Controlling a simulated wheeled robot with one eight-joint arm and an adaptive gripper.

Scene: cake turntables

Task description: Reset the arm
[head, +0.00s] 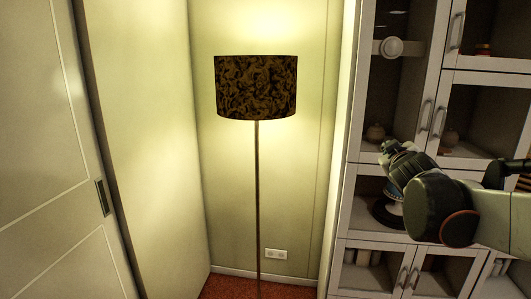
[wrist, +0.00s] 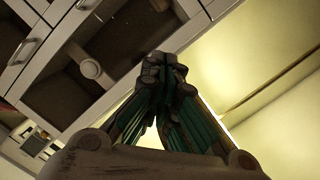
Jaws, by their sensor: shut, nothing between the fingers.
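My arm reaches in from the right edge of the head view, in front of the glass-door cabinet (head: 347,200). My gripper (head: 388,150) is at its end, pointing up and to the left. In the wrist view my gripper (wrist: 165,68) is shut, with its fingertips together and nothing between them. The cabinet (wrist: 62,55) shows behind it at the upper left, tilted in the picture. No turntable is held.
A floor lamp (head: 256,88) with a dark patterned shade stands in the corner, left of the cabinet. A white door (head: 45,170) is at the left. Dishes stand behind the cabinet's glass. Red floor (head: 232,289) shows at the bottom.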

